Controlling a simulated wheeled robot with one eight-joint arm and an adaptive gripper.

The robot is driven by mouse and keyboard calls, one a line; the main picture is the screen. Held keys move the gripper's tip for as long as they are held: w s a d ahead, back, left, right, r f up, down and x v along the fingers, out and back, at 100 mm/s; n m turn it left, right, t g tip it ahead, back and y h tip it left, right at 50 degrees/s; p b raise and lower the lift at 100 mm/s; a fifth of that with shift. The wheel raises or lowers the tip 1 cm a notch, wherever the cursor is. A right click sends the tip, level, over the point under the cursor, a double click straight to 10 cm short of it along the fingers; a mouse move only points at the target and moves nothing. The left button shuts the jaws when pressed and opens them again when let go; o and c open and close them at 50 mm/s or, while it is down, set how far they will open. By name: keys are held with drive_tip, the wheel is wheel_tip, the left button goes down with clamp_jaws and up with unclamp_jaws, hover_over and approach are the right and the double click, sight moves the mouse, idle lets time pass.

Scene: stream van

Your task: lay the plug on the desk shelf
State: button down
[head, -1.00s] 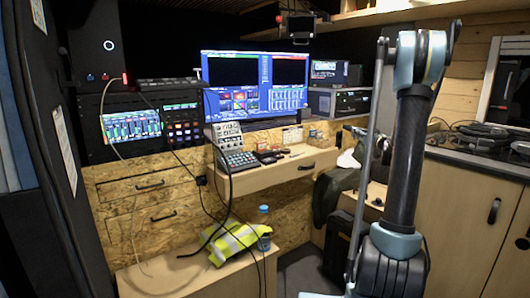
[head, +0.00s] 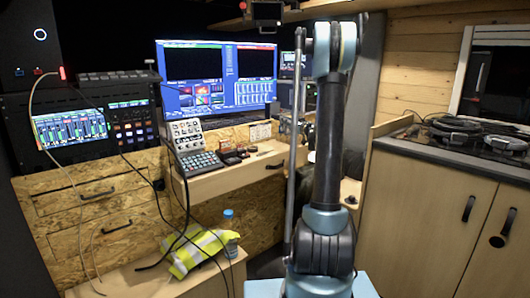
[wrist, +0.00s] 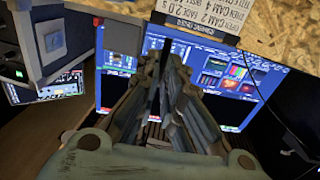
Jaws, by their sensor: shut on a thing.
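The desk shelf (head: 225,182) is a pale wooden ledge with a drawer handle, below the monitors in the head view. My gripper (wrist: 165,65) shows in the wrist view, its fingers close together in front of the monitors. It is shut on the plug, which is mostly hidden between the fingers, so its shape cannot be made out. In the head view my arm stands upright right of the shelf, and I cannot make out the gripper there.
A control panel with keys (head: 192,145) and small dark items (head: 232,156) occupy the shelf; its right part looks clearer. Blue-lit monitors (head: 215,80) stand behind. Cables hang at left. A yellow vest (head: 198,252) and bottle (head: 230,220) are on the low bench. A cabinet (head: 430,205) stands right.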

drive_tip(key=shift+a+f, duration=0.1)
drive_tip(key=shift+f, duration=4.9)
drive_tip(key=c, duration=1.7)
unclamp_jaws()
